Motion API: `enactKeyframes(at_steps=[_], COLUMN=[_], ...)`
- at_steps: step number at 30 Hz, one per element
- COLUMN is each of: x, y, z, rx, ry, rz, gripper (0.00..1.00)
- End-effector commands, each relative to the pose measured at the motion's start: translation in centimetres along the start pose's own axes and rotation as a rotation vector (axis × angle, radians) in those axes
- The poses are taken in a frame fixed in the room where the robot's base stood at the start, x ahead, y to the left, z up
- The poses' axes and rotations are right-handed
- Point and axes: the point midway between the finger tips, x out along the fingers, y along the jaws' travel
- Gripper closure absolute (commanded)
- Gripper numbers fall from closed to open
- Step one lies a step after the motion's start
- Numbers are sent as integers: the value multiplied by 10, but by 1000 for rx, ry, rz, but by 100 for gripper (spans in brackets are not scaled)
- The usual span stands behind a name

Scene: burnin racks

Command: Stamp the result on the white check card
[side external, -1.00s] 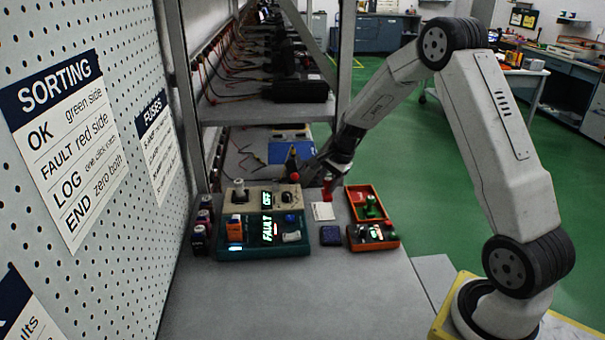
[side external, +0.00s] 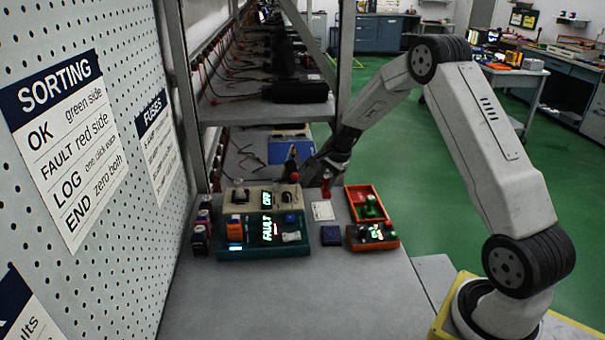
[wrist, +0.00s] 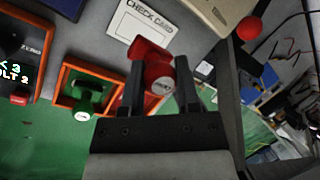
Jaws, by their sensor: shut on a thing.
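My gripper (wrist: 161,72) is shut on a red stamp (wrist: 158,78), which sits between its two dark fingers. In the side view my gripper (side external: 322,167) holds the red stamp (side external: 326,185) upright, just behind the white check card (side external: 323,211). In the wrist view the check card (wrist: 140,22) lies flat, its printed title readable, beyond the stamp. The stamp's lower end partly covers the view near the card, and I cannot tell whether it touches anything. A green stamp (side external: 369,212) stands in the orange tray (side external: 351,200). A dark blue pad (side external: 331,235) lies before the card.
A teal tester (side external: 250,252) showing FAULT and a beige unit (side external: 240,205) reading OFF stand left of the card. A counter box (side external: 358,241) is in front of the tray. A rack post (side external: 345,60) is close behind. The front bench is clear.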

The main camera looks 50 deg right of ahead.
Motion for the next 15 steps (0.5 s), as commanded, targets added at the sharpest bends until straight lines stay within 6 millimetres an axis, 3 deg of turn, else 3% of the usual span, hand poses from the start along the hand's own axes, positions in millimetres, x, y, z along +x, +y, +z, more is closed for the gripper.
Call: enactKeyframes(at_steps=[15], x=[37], y=[11], z=[-5], rx=[1], ry=[0], rz=[1], gripper=[97])
